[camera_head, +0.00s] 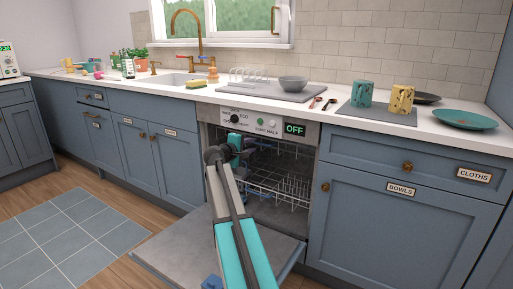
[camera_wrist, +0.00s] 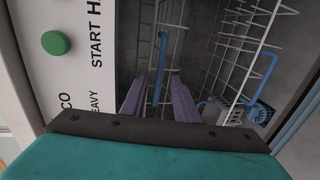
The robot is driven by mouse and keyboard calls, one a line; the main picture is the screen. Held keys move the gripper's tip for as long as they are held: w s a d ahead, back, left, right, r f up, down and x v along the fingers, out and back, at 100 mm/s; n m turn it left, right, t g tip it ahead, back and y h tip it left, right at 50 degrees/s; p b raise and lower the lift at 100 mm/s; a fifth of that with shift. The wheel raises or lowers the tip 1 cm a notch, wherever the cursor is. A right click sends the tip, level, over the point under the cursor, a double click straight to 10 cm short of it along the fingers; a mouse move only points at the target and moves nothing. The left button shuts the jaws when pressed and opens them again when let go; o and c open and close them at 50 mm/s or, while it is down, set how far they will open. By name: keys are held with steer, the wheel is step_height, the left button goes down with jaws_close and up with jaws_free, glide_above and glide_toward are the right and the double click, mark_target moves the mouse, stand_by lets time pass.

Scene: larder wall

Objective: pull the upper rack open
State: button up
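The dishwasher (camera_head: 314,190) stands with its door folded down. Its upper rack (camera_head: 284,149) is inside, under the control panel, partly hidden by my arm. In the wrist view the upper rack's blue handle (camera_wrist: 161,62) lies between the two purple fingers of my gripper (camera_wrist: 159,88). The fingers are apart, with a gap on each side of the handle; I cannot tell whether either touches it. In the head view my gripper (camera_head: 241,146) is at the front of the upper rack, largely hidden by my own wrist.
The lower rack (camera_head: 280,187) sits inside below, with its own blue handle (camera_wrist: 263,70). The open door (camera_head: 180,255) spreads low in front. The control panel (camera_wrist: 75,45) is close beside my gripper. The counter above holds a grey bowl (camera_head: 293,84) and mugs (camera_head: 361,94).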

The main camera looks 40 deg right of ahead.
mark_target(258, 143)
steer(key=shift+b+x, duration=0.55)
steer(key=shift+x, duration=1.55)
jaws_close()
